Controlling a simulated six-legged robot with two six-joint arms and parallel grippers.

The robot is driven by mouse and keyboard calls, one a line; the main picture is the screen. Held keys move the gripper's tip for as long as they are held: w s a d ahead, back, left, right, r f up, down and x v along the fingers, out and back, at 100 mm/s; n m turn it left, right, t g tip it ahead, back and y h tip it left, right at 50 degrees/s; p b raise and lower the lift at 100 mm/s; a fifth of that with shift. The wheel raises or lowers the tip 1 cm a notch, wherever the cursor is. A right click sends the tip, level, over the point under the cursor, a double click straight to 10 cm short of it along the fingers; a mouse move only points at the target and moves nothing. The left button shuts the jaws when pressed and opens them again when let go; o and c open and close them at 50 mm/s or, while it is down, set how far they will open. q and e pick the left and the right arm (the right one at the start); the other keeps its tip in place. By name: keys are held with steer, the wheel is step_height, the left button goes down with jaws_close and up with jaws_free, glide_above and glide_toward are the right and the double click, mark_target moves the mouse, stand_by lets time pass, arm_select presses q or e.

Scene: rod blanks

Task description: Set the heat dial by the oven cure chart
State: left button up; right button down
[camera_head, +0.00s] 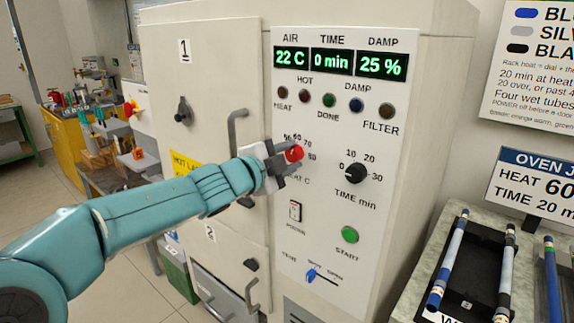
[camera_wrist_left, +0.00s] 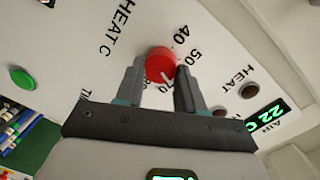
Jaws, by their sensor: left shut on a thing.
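The red heat dial (camera_head: 294,154) sits on the white oven panel (camera_head: 330,120), with numbers around it. My left gripper (camera_head: 286,160) is at the dial, its fingers on either side of it. In the left wrist view the red dial (camera_wrist_left: 160,65) shows between my two grey fingertips (camera_wrist_left: 160,80), and a pale pointer line on it faces near the 70 mark. The oven job card (camera_head: 540,185) on the right reads HEAT 60 and TIME 20. The cure chart (camera_head: 540,75) at the upper right is partly cut off. My right gripper is not in view.
The displays (camera_head: 332,62) read 22 C, 0 min and 25 %. A black time dial (camera_head: 356,173), a green start button (camera_head: 350,235) and a power switch (camera_head: 295,211) are near the heat dial. Rods (camera_head: 447,260) lie in a rack at right. Door handles (camera_head: 238,128) stick out at left.

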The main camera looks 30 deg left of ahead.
arm_select(q)
steer(key=m+b, duration=0.2)
steer(key=m, duration=0.2)
steer(key=shift+d+f+y+b, duration=0.1)
steer(key=shift+f+y+b, duration=0.05)
steer(key=shift+y+b, duration=0.15)
steer(key=shift+m, duration=0.3)
steer(key=o, duration=1)
steer(key=shift+s, duration=0.15)
steer(key=s+p, duration=0.1)
steer(key=s, duration=0.4)
steer(key=s+p, duration=0.1)
steer(key=s, duration=0.4)
steer(key=s+r+p, duration=0.1)
steer(key=s, duration=0.5)
steer(key=shift+a, duration=0.2)
